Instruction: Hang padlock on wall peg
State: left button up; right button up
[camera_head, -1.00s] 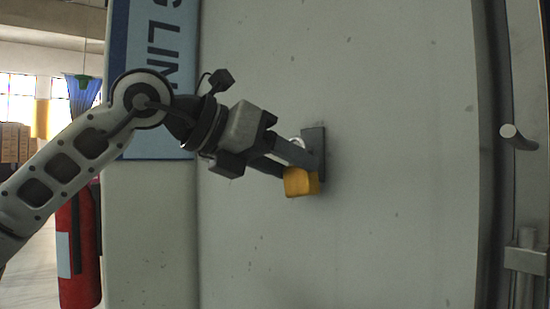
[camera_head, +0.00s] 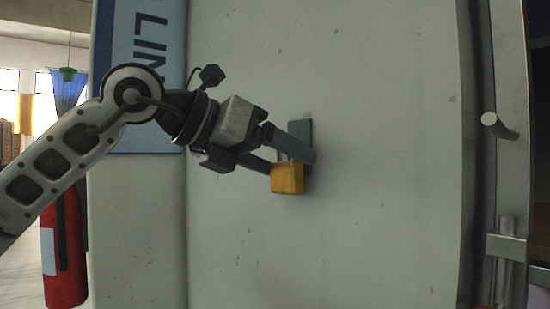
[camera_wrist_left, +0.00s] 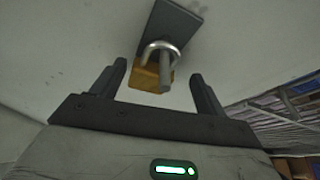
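My left gripper (camera_head: 288,162) is open around the padlock. In the wrist view its fingers (camera_wrist_left: 157,75) stand apart on either side, with visible gaps to the padlock. My right gripper is not in view.
The pale wall panel (camera_head: 380,220) around the plate is clear. A metal door edge with a round handle (camera_head: 498,125) stands at the right. A red fire extinguisher (camera_head: 62,250) is at the lower left, below a blue sign (camera_head: 150,80).

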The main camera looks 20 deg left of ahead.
pick_arm(q)
jog(key=shift+s, duration=0.1)
jog(key=shift+s+a, duration=0.15)
jog(key=shift+a, duration=0.1)
jog(key=v, duration=1.5)
jog(key=shift+b, duration=0.3)
